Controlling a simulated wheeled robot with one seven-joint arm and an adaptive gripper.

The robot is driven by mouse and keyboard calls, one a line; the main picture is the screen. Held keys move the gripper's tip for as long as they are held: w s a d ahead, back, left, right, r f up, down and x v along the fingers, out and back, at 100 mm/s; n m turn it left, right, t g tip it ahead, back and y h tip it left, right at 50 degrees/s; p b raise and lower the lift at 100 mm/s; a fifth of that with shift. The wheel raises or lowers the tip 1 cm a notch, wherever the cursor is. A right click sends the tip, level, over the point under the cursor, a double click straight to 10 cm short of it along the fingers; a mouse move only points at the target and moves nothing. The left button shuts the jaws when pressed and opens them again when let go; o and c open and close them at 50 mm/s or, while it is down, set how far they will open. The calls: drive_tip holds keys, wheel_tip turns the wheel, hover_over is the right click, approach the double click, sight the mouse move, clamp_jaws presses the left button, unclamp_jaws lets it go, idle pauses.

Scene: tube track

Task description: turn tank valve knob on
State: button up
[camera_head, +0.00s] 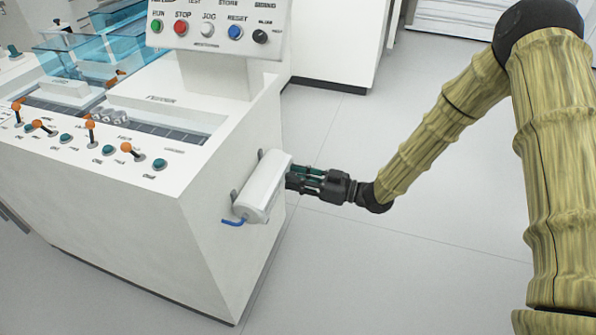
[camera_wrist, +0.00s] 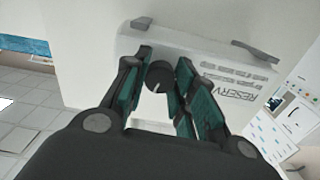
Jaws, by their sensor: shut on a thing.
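The tank (camera_head: 264,186) is a white rounded box on the side wall of the white machine, with a blue pipe (camera_head: 232,222) at its lower end. In the wrist view the tank (camera_wrist: 210,68) carries grey lettering that starts "RESERV". A dark round valve knob (camera_wrist: 159,77) with a pale mark stands on the tank. My gripper (camera_head: 291,179) reaches the tank from the right. In the wrist view its two green-and-black fingers (camera_wrist: 163,68) are on either side of the knob and shut on it. The knob is hidden in the head view.
The machine's top holds several orange-tipped levers (camera_head: 91,127) and green buttons. A control panel (camera_head: 215,28) with coloured buttons stands above. The grey floor (camera_head: 400,265) right of the machine is clear. A white cabinet (camera_head: 335,45) stands behind.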

drive_tip(key=shift+s+f+m+p, duration=0.1)
drive_tip(key=shift+m+p, duration=4.55)
drive_tip(key=shift+m, duration=2.45)
drive_tip(key=o, duration=1)
drive_tip(key=shift+o, duration=0.2)
drive_tip(key=v, duration=1.2)
